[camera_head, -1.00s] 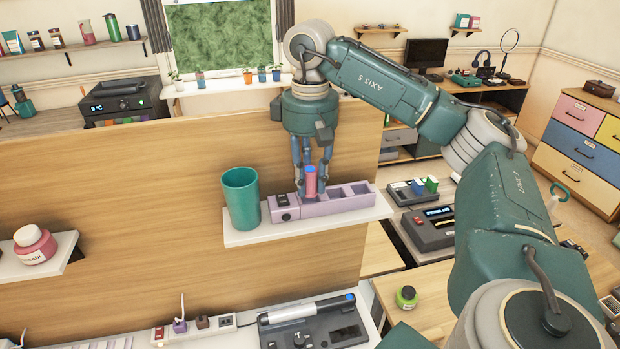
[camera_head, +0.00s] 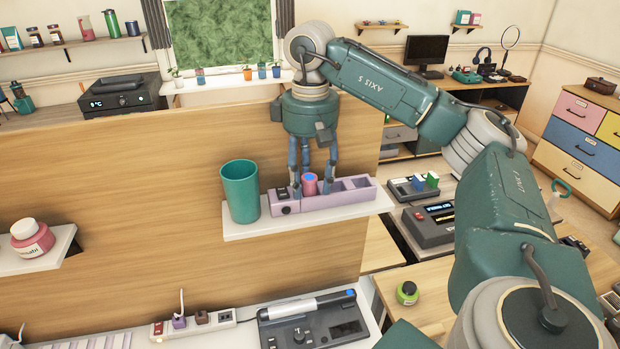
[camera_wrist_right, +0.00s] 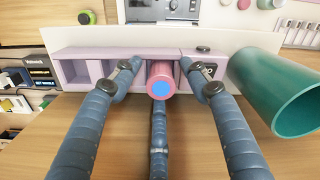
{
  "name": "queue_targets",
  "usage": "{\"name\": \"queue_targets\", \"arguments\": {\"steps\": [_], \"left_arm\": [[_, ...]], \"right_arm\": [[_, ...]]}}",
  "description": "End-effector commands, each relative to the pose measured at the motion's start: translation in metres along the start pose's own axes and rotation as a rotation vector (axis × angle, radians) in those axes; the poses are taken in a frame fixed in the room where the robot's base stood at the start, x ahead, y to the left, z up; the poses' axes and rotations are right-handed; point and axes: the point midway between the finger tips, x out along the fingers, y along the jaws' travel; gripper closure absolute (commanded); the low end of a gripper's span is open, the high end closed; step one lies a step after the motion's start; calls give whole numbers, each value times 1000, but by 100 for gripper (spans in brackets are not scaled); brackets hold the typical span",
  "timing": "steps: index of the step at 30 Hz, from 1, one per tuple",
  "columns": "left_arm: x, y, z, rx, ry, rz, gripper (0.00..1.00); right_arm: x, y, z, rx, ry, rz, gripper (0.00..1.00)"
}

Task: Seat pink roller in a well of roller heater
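The pink roller (camera_head: 309,185) with a blue end stands upright in the lilac roller heater (camera_head: 345,199), in the well nearest the heater's control end. Its lower part is hidden by the heater's front wall. My right gripper (camera_head: 312,186) is above the heater with its fingers spread around the roller. In the right wrist view the roller (camera_wrist_right: 160,82) sits between the fingers (camera_wrist_right: 163,85), with gaps to both side fingers; the third finger is close below it, and contact there is unclear. The heater's other wells (camera_wrist_right: 75,70) look empty. My left gripper is out of view.
The heater stands on a narrow white shelf (camera_head: 265,232) fixed to a wooden panel. A teal cup (camera_head: 240,192) stands close beside the heater's control end. A pink jar (camera_head: 32,240) is on another shelf at left. A power strip (camera_head: 205,322) lies below.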

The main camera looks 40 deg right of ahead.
Motion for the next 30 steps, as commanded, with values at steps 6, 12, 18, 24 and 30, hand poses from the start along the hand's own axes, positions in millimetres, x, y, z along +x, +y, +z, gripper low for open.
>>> {"name": "queue_targets", "arguments": {"steps": [6,12,18,24,30], "left_arm": [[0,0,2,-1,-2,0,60],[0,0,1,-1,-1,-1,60],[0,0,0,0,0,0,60],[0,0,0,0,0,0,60],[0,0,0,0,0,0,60]], "right_arm": [[0,0,0,0,-2,0,53],[-22,-1,-1,-2,4,-1,53],[-47,0,-1,0,6,1,53],[-71,0,-1,1,5,1,53],[-95,0,-1,0,4,1,53]]}}
